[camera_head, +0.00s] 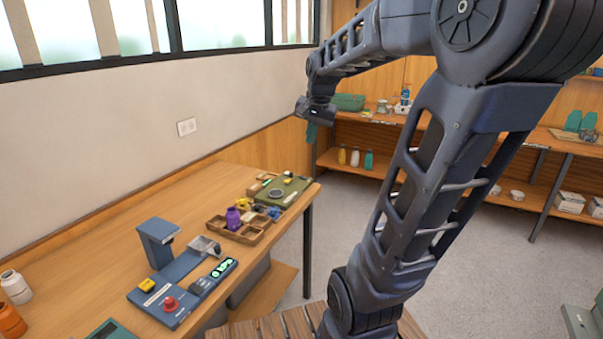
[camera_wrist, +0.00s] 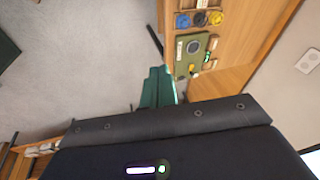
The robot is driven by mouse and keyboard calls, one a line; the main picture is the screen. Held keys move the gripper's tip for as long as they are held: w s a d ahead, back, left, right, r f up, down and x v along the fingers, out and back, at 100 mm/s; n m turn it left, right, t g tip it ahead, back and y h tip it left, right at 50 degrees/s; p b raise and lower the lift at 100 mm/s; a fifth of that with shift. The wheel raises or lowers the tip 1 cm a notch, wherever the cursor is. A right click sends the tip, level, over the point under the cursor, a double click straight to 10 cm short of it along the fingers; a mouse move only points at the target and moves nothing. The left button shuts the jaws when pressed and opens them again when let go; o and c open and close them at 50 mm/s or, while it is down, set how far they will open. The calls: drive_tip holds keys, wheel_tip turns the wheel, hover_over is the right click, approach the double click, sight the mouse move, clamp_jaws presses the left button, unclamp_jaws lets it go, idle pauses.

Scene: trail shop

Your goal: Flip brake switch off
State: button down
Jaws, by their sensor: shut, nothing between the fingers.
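A blue bench machine (camera_head: 178,276) stands on the wooden workbench at the left in the head view. Its front base carries a red round button (camera_head: 170,303), a yellow block (camera_head: 147,285) and a dark raised part beside a panel with green lights (camera_head: 222,268). I cannot tell which of these is the brake switch, or its position. My gripper (camera_head: 310,136) is raised beyond the bench's far end, well away from the machine. Its teal fingers also show in the wrist view (camera_wrist: 159,72), shut and empty. The wrist view does not show the machine.
A divided wooden tray (camera_head: 238,229) and a green board (camera_head: 284,191) lie toward the workbench's far end; the board also shows in the wrist view (camera_wrist: 186,52). Bottles (camera_head: 12,288) stand at the near left. Shelves line the far wall. The floor between is open.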

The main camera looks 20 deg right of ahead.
drive_tip(key=w+d+m, duration=0.3)
drive_tip(key=w+m, duration=0.2)
drive_tip(key=w, duration=0.8)
drive_tip(key=m+g, duration=0.2)
drive_tip(key=m, duration=1.3)
hover_over(301, 176)
drive_tip(key=s+d, duration=0.2)
wheel_tip(301, 176, down, 22)
drive_tip(key=shift+a+r+y, duration=0.15)
drive_tip(key=shift+y, duration=0.15)
drive_tip(key=f, duration=0.4)
drive_tip(key=w+a+f, duration=0.1)
drive_tip(key=f, duration=0.8)
drive_tip(key=shift+w+a+f, duration=0.25)
drive_tip(key=shift+a+f, duration=0.05)
drive_tip(key=shift+f, duration=0.1)
